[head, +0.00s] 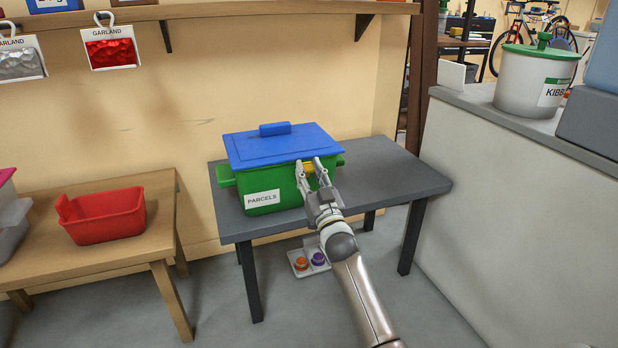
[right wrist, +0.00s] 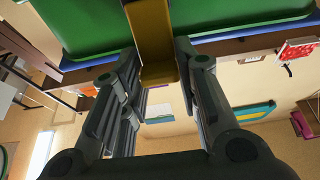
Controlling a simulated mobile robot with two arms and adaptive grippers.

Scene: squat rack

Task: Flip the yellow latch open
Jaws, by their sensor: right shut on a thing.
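A green box (head: 275,187) labelled PARCELS, with a blue lid (head: 280,149) on top, stands on the dark grey table. The yellow latch (head: 308,168) is at the front of the box, under the lid's edge, and is partly hidden by my right gripper. My right gripper (head: 313,172) reaches up to it, one finger on each side of it. In the right wrist view the yellow latch (right wrist: 152,45) lies between the two fingers, which are shut on it. The lid looks closed. My left gripper is not in view.
The dark grey table (head: 400,180) is clear to the right of the box. A wooden table with a red bin (head: 105,214) stands to the left. A grey counter with a kibble tub (head: 530,85) is at the right. A small tray (head: 308,262) lies below the table.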

